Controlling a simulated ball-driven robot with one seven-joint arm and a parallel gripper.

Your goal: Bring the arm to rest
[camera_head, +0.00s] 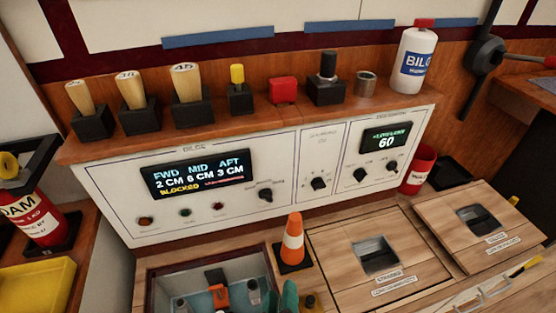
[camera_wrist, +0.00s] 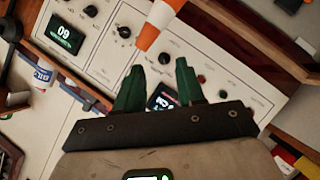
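My gripper (camera_wrist: 160,68) shows in the wrist view with its two green fingers apart. The panel's display shows between them and nothing is held. In the head view, green finger parts (camera_head: 289,297) show at the bottom edge, by the open bilge box (camera_head: 150,290); the rest of the arm is out of view. An orange and white cone (camera_head: 293,242) stands upright on a dark base just beyond the fingers. The cone also shows in the wrist view (camera_wrist: 158,22), past the fingertips and apart from them.
A white control panel (camera_head: 225,215) with knobs and displays rises behind the cone. Wooden hatches (camera_head: 335,245) lie to the right. A yellow tray (camera_head: 35,285) and a red extinguisher (camera_head: 42,222) are at left. A white bottle (camera_head: 414,60) stands on the shelf.

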